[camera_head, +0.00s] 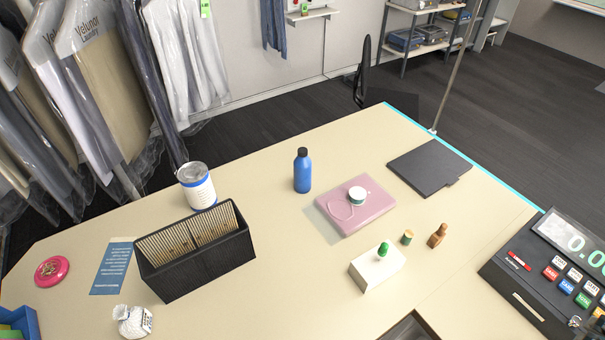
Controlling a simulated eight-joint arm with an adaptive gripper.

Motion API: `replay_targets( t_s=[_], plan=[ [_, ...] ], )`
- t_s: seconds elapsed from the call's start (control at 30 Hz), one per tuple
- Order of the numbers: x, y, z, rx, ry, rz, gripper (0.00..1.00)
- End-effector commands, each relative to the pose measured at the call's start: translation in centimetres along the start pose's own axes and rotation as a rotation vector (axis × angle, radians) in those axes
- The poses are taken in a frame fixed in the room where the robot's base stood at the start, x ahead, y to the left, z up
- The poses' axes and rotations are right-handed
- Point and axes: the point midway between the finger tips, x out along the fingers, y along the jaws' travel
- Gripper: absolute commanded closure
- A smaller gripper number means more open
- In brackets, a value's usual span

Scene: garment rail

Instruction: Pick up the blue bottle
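The blue bottle (302,175) stands upright on the beige table (270,285), near the middle of its far side. It has a dark cap and nothing touches it. My gripper does not show clearly in the head view, so I cannot say where it is relative to the bottle.
A pink box (370,218) with a small round container (357,195) lies right of the bottle. A white-and-blue can (197,190) and black file box (165,280) stand left. A black folder (430,166), white block (368,272) and cash register (545,285) lie right. Table directly before the bottle is clear.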

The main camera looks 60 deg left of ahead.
Motion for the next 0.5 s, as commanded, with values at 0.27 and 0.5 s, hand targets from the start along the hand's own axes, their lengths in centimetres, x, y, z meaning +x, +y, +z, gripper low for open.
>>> replay_targets(
  t_s=[0.27,0.5],
  plan=[
    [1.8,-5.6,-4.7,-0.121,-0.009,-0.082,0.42],
    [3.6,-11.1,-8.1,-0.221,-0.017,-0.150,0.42]
  ],
)
